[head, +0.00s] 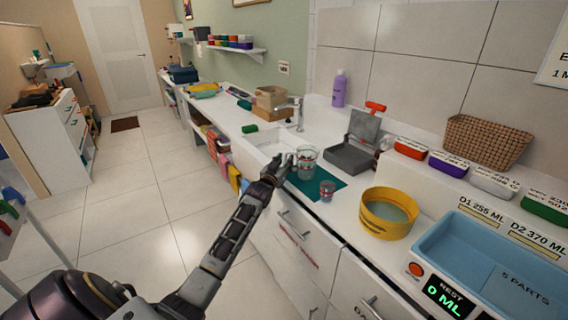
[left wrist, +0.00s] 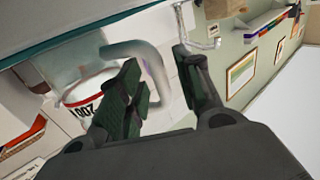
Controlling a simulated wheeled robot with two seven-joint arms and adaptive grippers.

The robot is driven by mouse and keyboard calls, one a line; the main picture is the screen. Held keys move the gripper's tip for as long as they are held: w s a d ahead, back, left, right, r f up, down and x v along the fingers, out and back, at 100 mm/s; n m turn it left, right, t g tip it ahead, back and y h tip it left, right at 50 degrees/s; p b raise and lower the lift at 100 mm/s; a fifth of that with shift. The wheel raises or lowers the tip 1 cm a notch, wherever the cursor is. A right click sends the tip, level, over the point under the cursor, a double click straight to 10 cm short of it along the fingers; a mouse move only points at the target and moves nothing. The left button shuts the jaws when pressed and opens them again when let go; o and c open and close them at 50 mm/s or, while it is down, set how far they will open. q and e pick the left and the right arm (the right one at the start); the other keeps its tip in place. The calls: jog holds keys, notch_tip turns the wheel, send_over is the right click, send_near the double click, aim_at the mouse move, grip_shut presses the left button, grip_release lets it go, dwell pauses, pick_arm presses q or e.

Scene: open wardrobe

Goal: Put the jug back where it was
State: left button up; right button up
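The jug (head: 307,158) is clear, with red markings, and stands upright on the teal mat (head: 336,184) beside the sink. In the left wrist view the jug (left wrist: 92,88) shows large at the left, tilted by the camera angle, with its handle (left wrist: 152,62) toward my gripper. My left gripper (head: 283,168) is at the jug's left side. In the left wrist view its fingers (left wrist: 168,88) are apart, with the handle between them and a gap beside the right finger. Contact cannot be told. My right gripper is not in view.
A small marked cup (head: 327,190) stands close to the jug on the mat. A yellow round container (head: 388,213), a grey hinged box (head: 350,158) and a blue basin (head: 490,262) are to the right. The sink (head: 262,148) and tap (head: 294,108) lie behind.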

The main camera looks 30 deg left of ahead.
pick_arm(q)
jog(key=shift+r, duration=0.15)
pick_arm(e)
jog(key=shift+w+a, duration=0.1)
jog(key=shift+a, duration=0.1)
pick_arm(q)
jog(key=shift+s, duration=0.3)
jog(key=shift+s+d, duration=0.25)
jog(key=shift+s, duration=0.6)
jog(key=shift+s+d, duration=0.2)
jog(key=shift+s, duration=0.85)
jog(key=s+d+p, duration=0.1)
jog(key=s, duration=0.6)
jog(key=shift+s+d, duration=0.2)
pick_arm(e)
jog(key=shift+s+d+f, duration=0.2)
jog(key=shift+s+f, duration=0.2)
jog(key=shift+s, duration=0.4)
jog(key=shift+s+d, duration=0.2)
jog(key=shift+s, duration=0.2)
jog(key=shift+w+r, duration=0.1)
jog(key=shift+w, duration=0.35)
